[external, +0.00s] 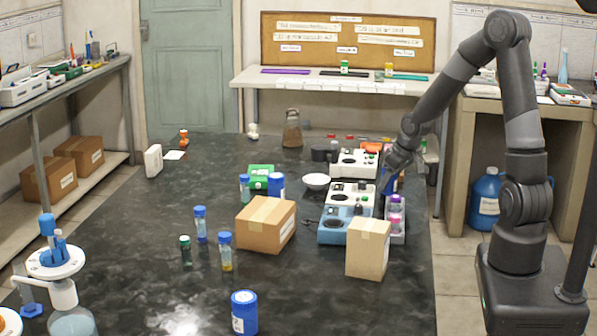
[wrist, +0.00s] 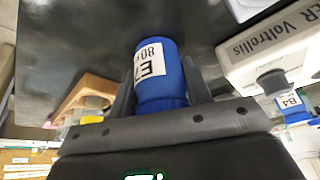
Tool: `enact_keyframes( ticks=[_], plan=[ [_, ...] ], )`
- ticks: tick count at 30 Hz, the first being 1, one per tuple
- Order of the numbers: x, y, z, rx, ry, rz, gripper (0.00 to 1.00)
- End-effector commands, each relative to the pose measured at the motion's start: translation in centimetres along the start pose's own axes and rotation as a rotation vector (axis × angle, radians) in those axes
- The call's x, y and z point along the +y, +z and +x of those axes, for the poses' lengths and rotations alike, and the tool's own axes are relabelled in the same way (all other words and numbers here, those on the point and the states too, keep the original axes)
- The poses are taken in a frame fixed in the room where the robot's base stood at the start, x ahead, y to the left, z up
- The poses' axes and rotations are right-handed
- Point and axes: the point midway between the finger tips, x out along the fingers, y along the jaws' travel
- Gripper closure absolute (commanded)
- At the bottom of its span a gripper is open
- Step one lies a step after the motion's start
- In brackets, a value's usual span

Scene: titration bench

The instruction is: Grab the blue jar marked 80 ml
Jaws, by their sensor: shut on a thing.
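The blue jar (wrist: 168,90) has a white label on which "E7" and "80" can be read; the rest of the label is partly cut off. In the wrist view it sits between the two dark fingers of my gripper (wrist: 158,78), which is shut on it. In the external view my gripper (external: 388,172) is at the right side of the dark table, behind the pink-capped bottles. Only a small blue part of the jar (external: 391,184) shows there, mostly hidden by my gripper and the devices.
Bench devices (external: 351,194) stand just left of my gripper. Pink-capped bottles (external: 395,222) stand in front of it. Two cardboard boxes (external: 266,226) (external: 367,250) are on the table. Other blue containers (external: 244,314) (external: 276,185) stand further left. The table's left part is mostly clear.

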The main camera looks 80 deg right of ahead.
Motion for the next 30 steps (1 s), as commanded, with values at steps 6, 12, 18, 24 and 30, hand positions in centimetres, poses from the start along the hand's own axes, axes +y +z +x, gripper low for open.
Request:
enact_keyframes(
  ticks=[6, 12, 18, 24, 30],
  plan=[
    [0.0, 0.0, 0.0, 0.0, 0.0, 0.0, 0.8],
    [0.0, 0.0, -0.1, 0.0, 0.0, 0.0, 0.8],
    [0.1, -0.4, -0.9, 0.002, 0.002, 0.0, 0.8],
    [0.1, -1.6, -3.6, 0.006, 0.004, 0.001, 0.8],
    [2.7, -0.5, -6.4, 0.003, 0.007, 0.006, 0.8]
  ],
)
